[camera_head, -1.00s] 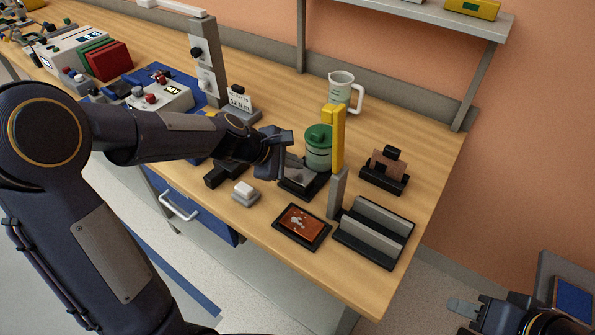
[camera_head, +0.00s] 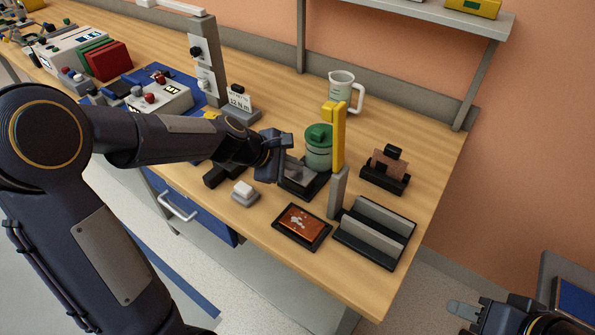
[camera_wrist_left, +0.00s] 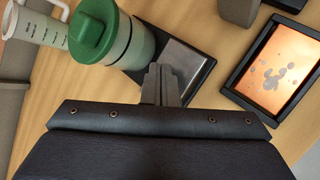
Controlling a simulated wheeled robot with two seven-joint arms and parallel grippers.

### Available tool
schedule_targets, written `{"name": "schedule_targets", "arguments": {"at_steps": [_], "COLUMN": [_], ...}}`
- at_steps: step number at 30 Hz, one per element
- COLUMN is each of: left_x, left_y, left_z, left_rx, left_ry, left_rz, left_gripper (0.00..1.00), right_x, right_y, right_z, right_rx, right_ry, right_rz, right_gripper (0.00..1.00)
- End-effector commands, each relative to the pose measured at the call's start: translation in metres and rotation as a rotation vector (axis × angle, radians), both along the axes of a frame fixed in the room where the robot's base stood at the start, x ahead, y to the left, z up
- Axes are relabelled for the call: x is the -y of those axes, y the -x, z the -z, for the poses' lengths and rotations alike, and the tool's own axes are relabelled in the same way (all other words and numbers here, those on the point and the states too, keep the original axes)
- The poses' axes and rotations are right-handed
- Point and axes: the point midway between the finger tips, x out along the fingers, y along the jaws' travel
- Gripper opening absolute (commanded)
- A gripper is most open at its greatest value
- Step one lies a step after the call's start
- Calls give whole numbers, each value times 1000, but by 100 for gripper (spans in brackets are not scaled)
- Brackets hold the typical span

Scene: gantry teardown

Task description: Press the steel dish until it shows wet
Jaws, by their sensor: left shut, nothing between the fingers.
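The steel dish (camera_head: 297,175) is a plain grey plate in a dark base, beside a green-lidded canister (camera_head: 318,150). It also shows in the left wrist view (camera_wrist_left: 190,62), partly hidden by my fingers, and its visible surface looks grey. My left gripper (camera_head: 288,170) is shut and empty, with its fingertips over or at the dish's near side; in the left wrist view the closed fingers (camera_wrist_left: 162,80) overlap the plate. I cannot tell whether they touch it. My right gripper (camera_head: 463,318) is at the bottom right, away from the bench, partly cut off.
A yellow-topped post (camera_head: 338,140) stands right of the canister. A framed copper-coloured plate (camera_head: 302,226), a slotted grey rack (camera_head: 375,232) and a small white block (camera_head: 245,190) lie in front. A measuring jug (camera_head: 343,92) stands behind, with bare wood to its right.

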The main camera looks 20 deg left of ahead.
Motion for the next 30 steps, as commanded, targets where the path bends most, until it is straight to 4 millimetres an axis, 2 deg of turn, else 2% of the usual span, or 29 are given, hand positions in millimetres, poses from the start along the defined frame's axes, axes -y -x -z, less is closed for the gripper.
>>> {"name": "schedule_targets", "arguments": {"at_steps": [23, 30], "left_x": [0, 0], "left_y": [0, 0], "left_z": [11, 7], "left_rx": [-1, -1], "left_ry": [0, 0], "left_rz": [0, 1], "left_gripper": [0, 0], "right_x": [0, 0], "right_y": [0, 0], "right_z": [9, 6], "right_rx": [0, 0], "right_ry": [0, 0], "right_rz": [0, 0], "right_gripper": [36, 36]}}
